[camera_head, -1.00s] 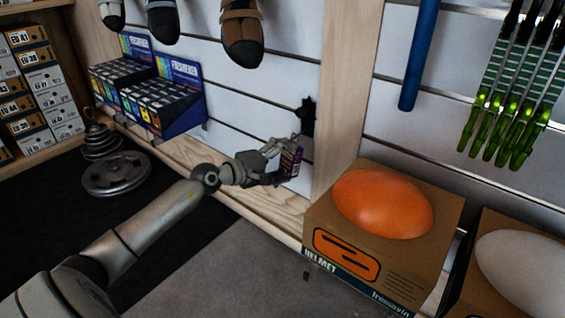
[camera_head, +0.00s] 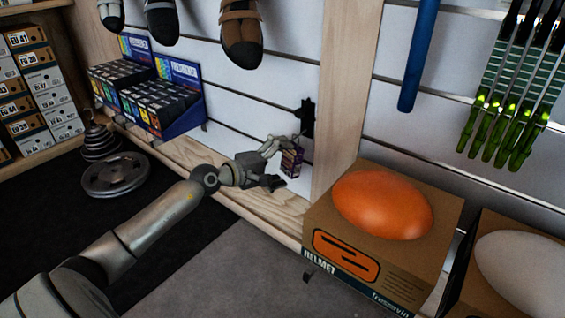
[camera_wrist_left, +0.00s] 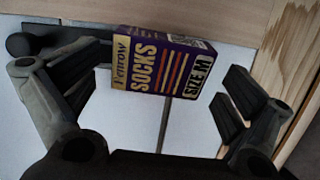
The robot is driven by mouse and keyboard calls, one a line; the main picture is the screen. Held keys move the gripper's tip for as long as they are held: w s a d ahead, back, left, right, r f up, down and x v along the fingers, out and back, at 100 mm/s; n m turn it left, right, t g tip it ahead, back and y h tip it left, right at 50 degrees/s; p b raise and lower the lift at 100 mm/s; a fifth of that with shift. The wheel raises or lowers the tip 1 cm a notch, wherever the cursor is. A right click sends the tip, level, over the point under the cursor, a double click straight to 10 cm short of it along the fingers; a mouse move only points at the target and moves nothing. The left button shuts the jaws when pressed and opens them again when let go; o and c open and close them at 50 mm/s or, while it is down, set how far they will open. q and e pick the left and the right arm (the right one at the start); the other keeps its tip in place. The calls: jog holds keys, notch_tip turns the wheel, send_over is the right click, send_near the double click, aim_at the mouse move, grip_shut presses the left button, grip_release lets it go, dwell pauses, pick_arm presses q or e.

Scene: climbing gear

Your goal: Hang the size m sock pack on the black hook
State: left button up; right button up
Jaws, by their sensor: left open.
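The size M sock pack (camera_head: 292,158) is a small purple box with cream lettering, near the wall panel beside the wooden post. My left gripper (camera_head: 280,164) is open around it. In the left wrist view the pack (camera_wrist_left: 165,63) is upright but slightly tilted, between the spread fingers, with gaps on both sides. A black hook (camera_head: 306,117) shows on the wall just above the pack. A dark rounded end (camera_wrist_left: 18,45) shows at the wrist view's upper left, partly behind a finger. Whether the pack hangs on the hook I cannot tell. My right gripper is not in view.
An orange helmet (camera_head: 382,204) on its box stands right of the wooden post (camera_head: 346,90). Display boxes (camera_head: 160,100) stand left on the wooden ledge (camera_head: 225,180). Shoes (camera_head: 242,40) hang above. Weight plates (camera_head: 115,175) lie on the dark floor.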

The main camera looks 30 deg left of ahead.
pick_arm(q)
jog(key=v, duration=1.2)
dwell(0.4)
